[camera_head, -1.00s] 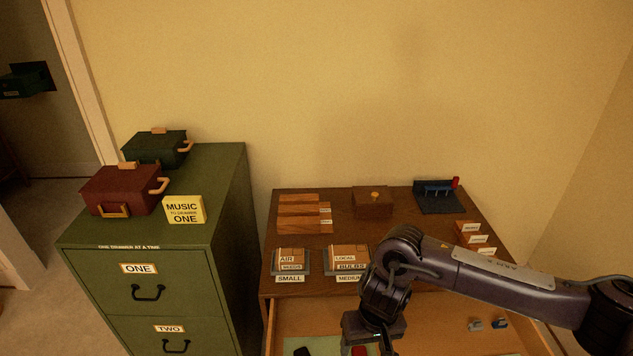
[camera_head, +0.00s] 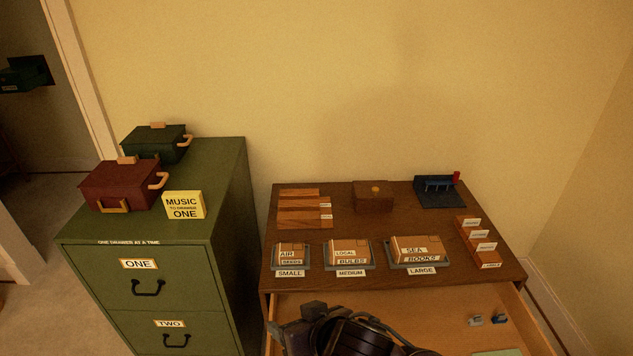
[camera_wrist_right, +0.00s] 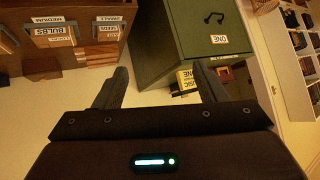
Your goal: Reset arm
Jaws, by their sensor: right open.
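My right arm (camera_head: 350,335) shows at the bottom of the head view, over the open desk drawer, cut off by the lower edge. My right gripper (camera_wrist_right: 163,82) shows in the right wrist view with its two dark fingers spread and nothing between them touching them. The green filing cabinet (camera_wrist_right: 190,35) and yellow music sign (camera_wrist_right: 187,80) appear beyond the fingers, upside down. My left gripper is not in any view.
The brown desk (camera_head: 345,215) holds three labelled parcels, including the large one (camera_head: 417,248), and a wooden box (camera_head: 373,198). The open drawer (camera_head: 500,305) holds small items. The green cabinet (camera_head: 140,290) stands left with a red case (camera_head: 122,187) and a green case (camera_head: 153,146).

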